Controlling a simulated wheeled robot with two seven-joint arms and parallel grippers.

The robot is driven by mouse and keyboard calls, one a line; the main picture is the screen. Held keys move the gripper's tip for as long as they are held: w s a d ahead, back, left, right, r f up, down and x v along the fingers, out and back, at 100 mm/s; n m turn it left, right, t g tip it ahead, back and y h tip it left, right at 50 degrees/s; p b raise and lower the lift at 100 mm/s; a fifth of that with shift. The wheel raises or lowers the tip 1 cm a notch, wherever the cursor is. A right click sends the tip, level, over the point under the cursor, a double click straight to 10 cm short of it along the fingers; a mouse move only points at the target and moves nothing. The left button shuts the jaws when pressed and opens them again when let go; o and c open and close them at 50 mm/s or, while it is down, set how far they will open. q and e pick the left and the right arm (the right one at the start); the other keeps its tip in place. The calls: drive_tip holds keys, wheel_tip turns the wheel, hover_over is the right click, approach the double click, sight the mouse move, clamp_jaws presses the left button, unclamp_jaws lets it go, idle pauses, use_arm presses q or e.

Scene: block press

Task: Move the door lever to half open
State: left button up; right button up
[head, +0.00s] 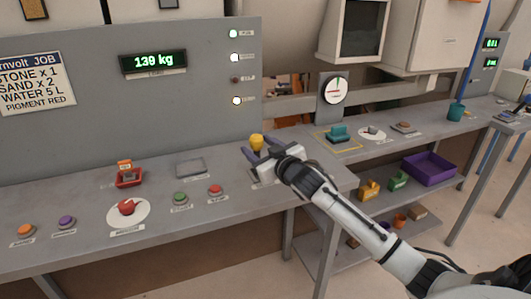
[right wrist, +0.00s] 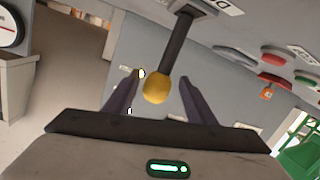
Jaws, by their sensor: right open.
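The door lever has a round yellow knob, which shows in the head view (head: 257,141) at the right end of the grey console. In the right wrist view the yellow knob (right wrist: 157,88) sits on a dark shaft leading to a grey base plate. My right gripper (head: 262,147) is open at the lever, its two dark fingers on either side of the knob. In the right wrist view there are visible gaps between knob and fingers, and the knob is not gripped. Part of the shaft is hidden by my gripper in the head view. My left gripper is not in view.
A panel display (head: 153,61) reads 130 kg.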

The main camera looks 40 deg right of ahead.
drive_tip(key=v, duration=0.5)
drive_tip(key=shift+f, duration=0.1)
idle(0.4)
